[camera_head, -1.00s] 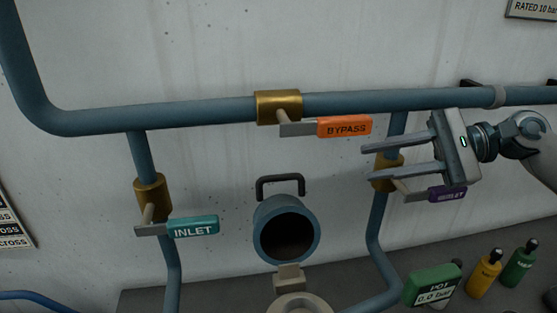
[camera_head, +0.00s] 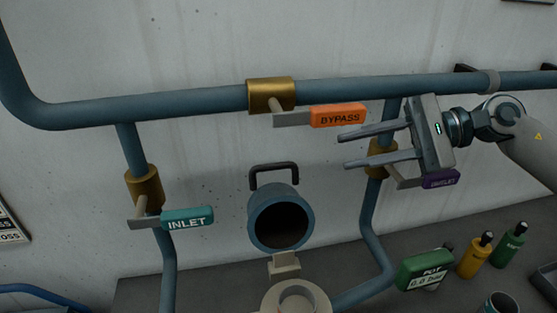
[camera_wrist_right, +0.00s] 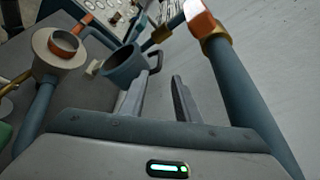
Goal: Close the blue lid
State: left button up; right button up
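The blue lid (camera_head: 254,222) is a short hollow cylinder, swung open, with its dark mouth facing out. A black handle (camera_head: 273,172) stands at its top. It hangs by a pale hinge (camera_head: 284,264) above a pale round neck (camera_head: 297,296) at the bottom edge. The lid also shows in the right wrist view (camera_wrist_right: 122,68), beyond the fingers. My right gripper (camera_head: 343,151) is open and empty, to the right of and a little above the lid, apart from it. My left gripper is in neither view.
The bypass valve's orange handle (camera_head: 338,115) is just above my right fingers. The purple-handled valve (camera_head: 440,179) is below the gripper body. The teal inlet handle (camera_head: 187,217) is left of the lid.

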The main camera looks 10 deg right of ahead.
aim_at(285, 164)
jog(key=p+x, duration=0.7)
jog(key=x, duration=0.6)
jog(key=shift+w+a, duration=0.1)
jog(key=shift+a, duration=0.35)
jog(key=shift+w+a+f, duration=0.1)
jog(key=shift+a+f, duration=0.1)
jog(key=shift+a, duration=0.25)
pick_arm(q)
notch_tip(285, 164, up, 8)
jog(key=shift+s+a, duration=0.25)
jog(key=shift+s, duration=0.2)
pick_arm(e)
grip_shut()
